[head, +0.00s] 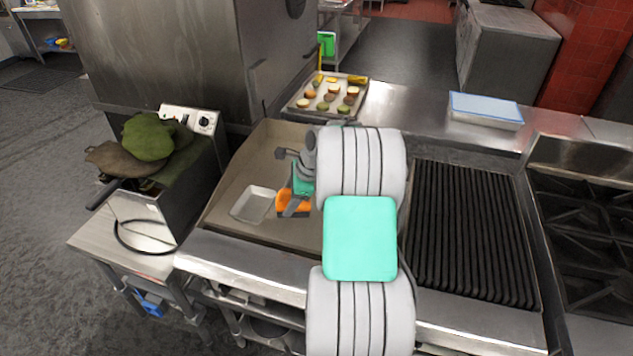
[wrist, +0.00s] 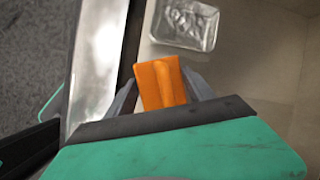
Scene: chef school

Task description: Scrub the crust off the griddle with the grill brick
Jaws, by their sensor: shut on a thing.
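The griddle (head: 235,178) is a flat, brownish-grey plate with raised metal sides, left of the ribbed grill in the head view. Part of its plate (wrist: 255,65) shows in the wrist view. I cannot make out a distinct patch of crust; my arm hides the plate's right part. My gripper (head: 294,208) is over the front middle of the griddle, shut on an orange block, the grill brick (head: 288,197). In the wrist view the brick (wrist: 160,82) stands between the two dark fingers. I cannot tell whether it touches the plate.
A small foil tray (head: 254,204) lies on the griddle, just left of the brick. A fryer with green mitts (head: 148,138) stands left. A tray of food (head: 328,95) is behind; the ribbed grill (head: 470,230) and a blue-lidded container (head: 486,109) are right.

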